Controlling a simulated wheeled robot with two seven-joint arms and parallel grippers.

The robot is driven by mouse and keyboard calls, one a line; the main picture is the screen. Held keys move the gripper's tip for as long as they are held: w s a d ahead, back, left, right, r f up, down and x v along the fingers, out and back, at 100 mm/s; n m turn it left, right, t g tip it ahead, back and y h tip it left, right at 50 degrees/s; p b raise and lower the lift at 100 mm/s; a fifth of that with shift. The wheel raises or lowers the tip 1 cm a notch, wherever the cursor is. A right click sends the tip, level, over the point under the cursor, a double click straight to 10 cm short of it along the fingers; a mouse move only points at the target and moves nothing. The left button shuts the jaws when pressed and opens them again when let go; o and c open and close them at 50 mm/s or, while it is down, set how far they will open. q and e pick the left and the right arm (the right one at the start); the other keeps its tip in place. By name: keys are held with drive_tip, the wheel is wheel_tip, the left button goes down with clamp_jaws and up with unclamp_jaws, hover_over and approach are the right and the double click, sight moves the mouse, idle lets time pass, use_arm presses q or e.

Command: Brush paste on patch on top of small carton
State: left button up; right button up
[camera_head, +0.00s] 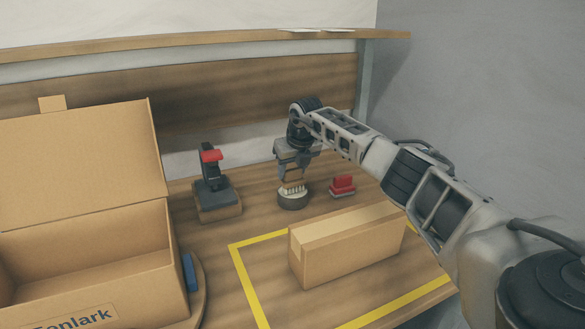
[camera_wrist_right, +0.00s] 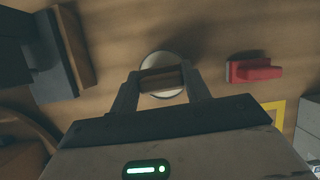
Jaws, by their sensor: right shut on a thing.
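My right gripper (camera_head: 293,160) points down at the back of the table, shut on a brush (camera_head: 293,184). The brush's wooden part also shows between the fingers in the right wrist view (camera_wrist_right: 160,79). Its pale bristles are at the mouth of a round dark paste pot (camera_head: 293,201); I cannot tell how deep they reach. The pot's pale rim shows beneath the brush in the right wrist view (camera_wrist_right: 158,57). The small carton (camera_head: 345,255) lies closed inside the yellow outline, in front of the gripper. I cannot make out a separate patch on its top. My left gripper is out of view.
A large open carton (camera_head: 85,255) stands on a round turntable (camera_head: 200,290) at the left. A red-and-black tool on a block (camera_head: 217,200) stands left of the pot. A red block-like item (camera_head: 342,186) sits right of it. A shelf (camera_head: 200,37) runs above the back.

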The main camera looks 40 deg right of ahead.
sight(293, 169)
idle(0.5)
wheel_tip(293, 169, up, 5)
drive_tip(key=p, duration=0.4)
drive_tip(key=shift+p, duration=0.35)
drive_tip(key=shift+r+p, duration=0.4)
drive_tip(key=shift+r, duration=0.6)
drive_tip(key=shift+a, duration=0.1)
